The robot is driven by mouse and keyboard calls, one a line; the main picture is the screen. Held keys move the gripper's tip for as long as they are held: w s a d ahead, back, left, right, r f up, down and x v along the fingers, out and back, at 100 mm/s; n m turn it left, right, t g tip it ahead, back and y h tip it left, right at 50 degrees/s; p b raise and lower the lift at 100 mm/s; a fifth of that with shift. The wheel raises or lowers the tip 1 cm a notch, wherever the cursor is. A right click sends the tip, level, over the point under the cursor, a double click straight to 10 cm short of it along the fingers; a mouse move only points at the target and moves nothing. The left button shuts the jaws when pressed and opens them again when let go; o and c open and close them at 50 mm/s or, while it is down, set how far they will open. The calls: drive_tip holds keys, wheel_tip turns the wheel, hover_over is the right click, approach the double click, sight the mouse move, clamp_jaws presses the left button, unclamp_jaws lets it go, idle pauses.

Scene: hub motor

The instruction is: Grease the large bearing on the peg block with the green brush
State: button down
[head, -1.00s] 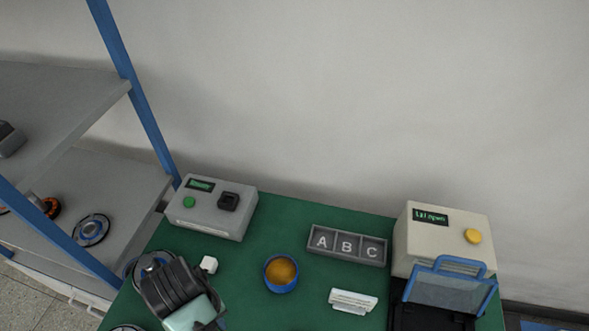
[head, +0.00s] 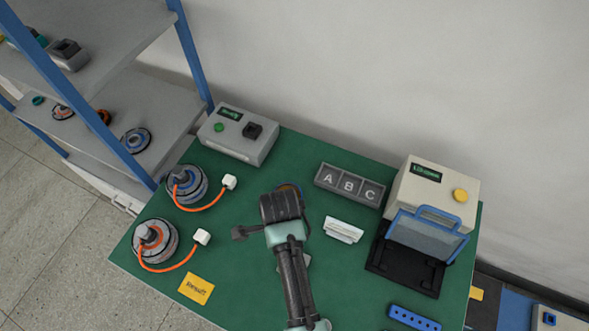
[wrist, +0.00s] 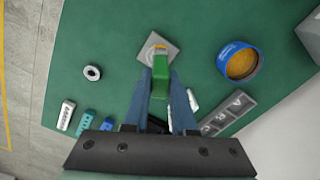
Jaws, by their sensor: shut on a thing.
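My gripper (wrist: 162,82) is shut on the green brush (wrist: 160,78) in the wrist view. The brush's orange-yellow tip (wrist: 160,46) is over the grey square peg block (wrist: 170,60). A pale ring, seemingly the large bearing (wrist: 148,48), shows around the tip on the block. I cannot tell whether the tip touches it. The blue tub of amber grease (wrist: 240,62) stands to the right. In the head view my arm hides the gripper, the brush and most of the block, and the tub's rim (head: 290,187) only just shows.
A small ring (wrist: 92,72) lies on the green table left of the block. The A-B-C tray (head: 349,186) and a white holder (head: 343,230) are right of my arm. Two cabled hub motors (head: 187,186) stand at left. A cream machine (head: 432,190) is at right.

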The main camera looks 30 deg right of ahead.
drive_tip(key=shift+s+d+f+m+b, duration=0.2)
drive_tip(key=shift+d+f+m+b, duration=0.2)
drive_tip(key=shift+f+m, duration=0.4)
drive_tip(key=shift+s+d+f+m+b, duration=0.25)
drive_tip(key=shift+f+m+b, duration=0.3)
drive_tip(key=shift+m, duration=0.6)
drive_tip(key=shift+s+d+f+m+b, duration=0.2)
drive_tip(key=shift+d+f+m+b, duration=0.2)
drive_tip(key=shift+f+m, duration=0.4)
drive_tip(key=shift+f+b, duration=0.35)
drive_tip(key=shift+f, duration=0.1)
drive_tip(key=shift+n+p, duration=0.65)
drive_tip(key=shift+n, duration=1.2)
